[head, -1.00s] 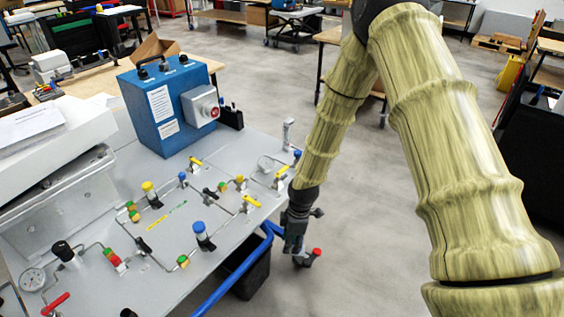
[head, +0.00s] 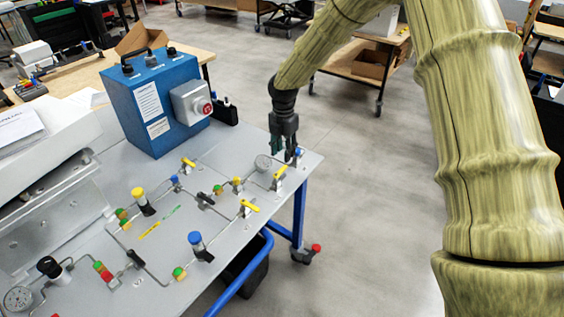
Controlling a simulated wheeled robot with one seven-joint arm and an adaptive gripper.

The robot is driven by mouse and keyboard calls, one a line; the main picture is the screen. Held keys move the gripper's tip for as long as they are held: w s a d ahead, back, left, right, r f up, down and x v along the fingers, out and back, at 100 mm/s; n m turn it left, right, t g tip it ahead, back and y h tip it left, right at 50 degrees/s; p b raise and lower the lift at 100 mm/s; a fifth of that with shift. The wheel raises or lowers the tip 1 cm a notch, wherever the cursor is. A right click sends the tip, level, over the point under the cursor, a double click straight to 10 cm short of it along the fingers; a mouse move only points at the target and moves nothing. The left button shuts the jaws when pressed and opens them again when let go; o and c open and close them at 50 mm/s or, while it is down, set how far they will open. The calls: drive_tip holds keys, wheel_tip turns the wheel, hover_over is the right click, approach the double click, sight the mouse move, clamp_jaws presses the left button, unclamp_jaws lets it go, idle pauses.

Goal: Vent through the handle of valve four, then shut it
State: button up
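A grey panel table (head: 225,265) carries thin tubing with several valves. Yellow lever handles show at the back (head: 189,164), near the right corner (head: 280,173) and at the right edge (head: 249,206). Black lever handles sit mid-panel (head: 205,199) and front left (head: 136,259). No number is readable, so I cannot tell which is valve four. Contact is unclear. Its fingers are dark and small, and their opening cannot be made out.
A blue box (head: 148,112) with a red-knobbed grey switch stands at the panel's back. Knobs with yellow (head: 138,193) and blue (head: 195,238) caps stand up from the panel. Open floor lies right of the table.

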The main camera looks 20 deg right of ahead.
sight(283, 168)
drive_tip(key=shift+f+p, duration=0.7)
drive_tip(key=shift+f, duration=2.5)
drive_tip(key=shift+c, duration=0.4)
clamp_jaws()
